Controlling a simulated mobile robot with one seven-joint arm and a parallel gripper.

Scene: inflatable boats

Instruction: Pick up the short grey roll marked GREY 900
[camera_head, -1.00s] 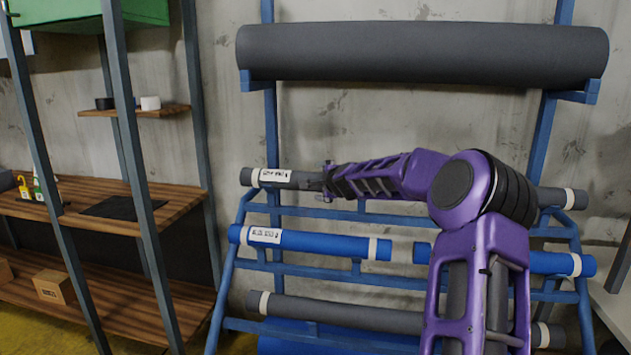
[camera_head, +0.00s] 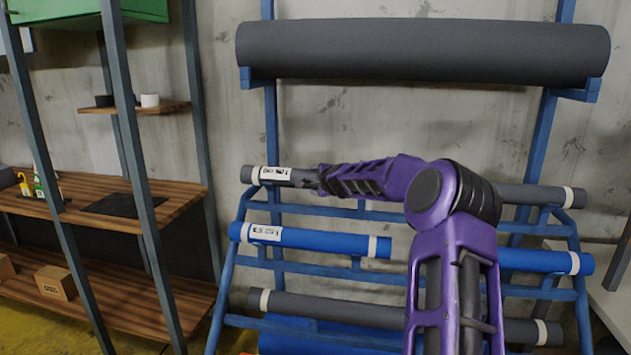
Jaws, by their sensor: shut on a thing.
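A grey roll (camera_head: 248,173) with a white band and a white label (camera_head: 275,174) lies on the top tier of the blue rack. The label's print is too small to read. My gripper (camera_head: 311,180) reaches from the right and is shut on this grey roll, just right of its label. The roll's right part is hidden behind my gripper and purple arm, so I cannot tell where it ends. More grey roll (camera_head: 535,195) with a white band shows on the same tier, right of my arm.
Blue rolls (camera_head: 330,242) lie on the tier below, with a long grey roll (camera_head: 345,312) lower down. A thick dark grey roll (camera_head: 420,52) rests on brackets above. A wooden shelf unit (camera_head: 165,205) stands at left. Bare wall lies between the thick roll and top tier.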

